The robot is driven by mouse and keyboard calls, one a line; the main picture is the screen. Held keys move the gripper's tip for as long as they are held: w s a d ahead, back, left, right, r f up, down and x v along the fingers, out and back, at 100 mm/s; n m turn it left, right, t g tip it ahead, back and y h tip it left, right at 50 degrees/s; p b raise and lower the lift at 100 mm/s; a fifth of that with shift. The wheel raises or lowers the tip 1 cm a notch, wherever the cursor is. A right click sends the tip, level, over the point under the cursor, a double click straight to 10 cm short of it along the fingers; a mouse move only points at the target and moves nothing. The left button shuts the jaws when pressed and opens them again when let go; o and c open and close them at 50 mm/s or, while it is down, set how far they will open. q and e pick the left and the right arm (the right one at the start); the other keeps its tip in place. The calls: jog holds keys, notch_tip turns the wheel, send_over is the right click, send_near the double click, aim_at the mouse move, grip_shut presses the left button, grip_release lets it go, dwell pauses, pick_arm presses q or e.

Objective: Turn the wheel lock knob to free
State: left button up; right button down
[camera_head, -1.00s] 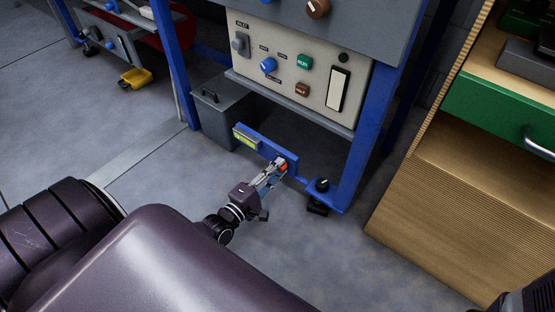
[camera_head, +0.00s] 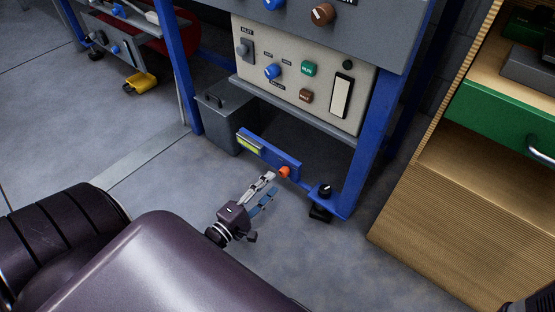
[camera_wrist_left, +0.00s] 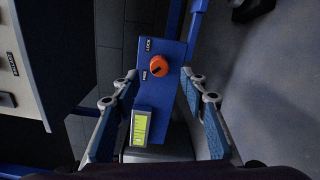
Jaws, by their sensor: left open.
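The wheel lock knob (camera_head: 284,172) is a round orange knob on the right end of a low blue panel (camera_head: 274,156). In the left wrist view the knob (camera_wrist_left: 159,66) stands out from the panel, with a LOCK label and a FREE label beside it. A dark mark on its face seems to slant towards the FREE side, but it is small. My left gripper (camera_head: 270,183) is open and empty, a short way in front of the knob. In the left wrist view its fingers (camera_wrist_left: 159,75) frame the panel, one on each side, apart from the knob.
A green-lit display (camera_head: 249,143) sits on the panel's left part. A black knob (camera_head: 325,191) is near the blue frame leg at right. A grey bin (camera_head: 222,117) stands behind left, and a control box (camera_head: 300,75) hangs above. The floor in front is clear.

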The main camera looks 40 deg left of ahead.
pick_arm(q)
jog(key=s, duration=0.6)
jog(key=shift+s+a, duration=0.25)
